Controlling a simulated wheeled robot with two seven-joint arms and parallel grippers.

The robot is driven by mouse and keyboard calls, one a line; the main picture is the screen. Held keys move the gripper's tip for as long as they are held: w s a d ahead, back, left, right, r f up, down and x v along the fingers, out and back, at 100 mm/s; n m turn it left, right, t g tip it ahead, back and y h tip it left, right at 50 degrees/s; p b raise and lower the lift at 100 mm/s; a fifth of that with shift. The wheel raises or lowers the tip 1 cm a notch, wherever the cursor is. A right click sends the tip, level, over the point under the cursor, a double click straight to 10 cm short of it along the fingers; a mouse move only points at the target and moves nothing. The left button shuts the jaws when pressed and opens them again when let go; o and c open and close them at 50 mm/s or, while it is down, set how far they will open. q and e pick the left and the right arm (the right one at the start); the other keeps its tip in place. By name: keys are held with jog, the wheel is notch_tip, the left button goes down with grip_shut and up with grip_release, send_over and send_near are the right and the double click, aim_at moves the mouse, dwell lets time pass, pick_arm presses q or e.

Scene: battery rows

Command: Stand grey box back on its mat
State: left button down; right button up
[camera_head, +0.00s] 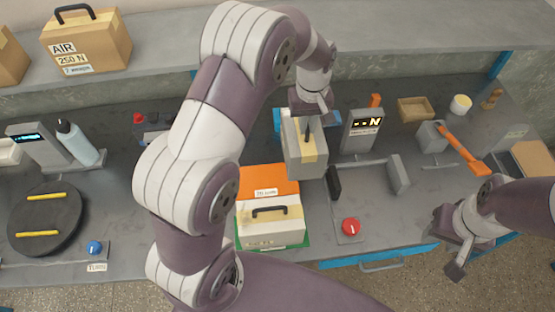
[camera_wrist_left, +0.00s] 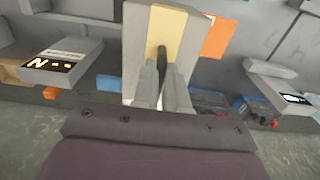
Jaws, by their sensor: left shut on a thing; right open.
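The grey box (camera_head: 318,165), with a cream band and a dark handle, is at the middle of the counter in the head view. My left gripper (camera_head: 308,118) is shut on its handle from above. In the left wrist view the box (camera_wrist_left: 135,55) rises beyond the fingers of the left gripper (camera_wrist_left: 164,85). A blue patch (camera_head: 278,118) shows behind the box, possibly a mat; the rest of it is hidden. I cannot tell whether the box touches the counter. My right gripper (camera_head: 455,250) is open and empty at the front right.
A display scale (camera_head: 362,130), a grey vise-like fixture (camera_head: 398,175) and a red button (camera_head: 350,227) are to the right. A black turntable (camera_head: 45,220) is left.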

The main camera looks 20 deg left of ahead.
pick_arm(q)
jog(key=s+a+f+p, duration=0.4)
jog(key=s+a+f, duration=0.2)
jog(key=a+f, duration=0.3)
jog(key=shift+s+f+p, duration=0.25)
jog(key=shift+f+p, duration=0.15)
jog(key=shift+f, duration=0.3)
jog(key=c, duration=1.4)
grip_release()
jog(key=shift+s+f, duration=0.1)
jog(key=shift+s, duration=0.05)
jog(key=shift+o, duration=1.2)
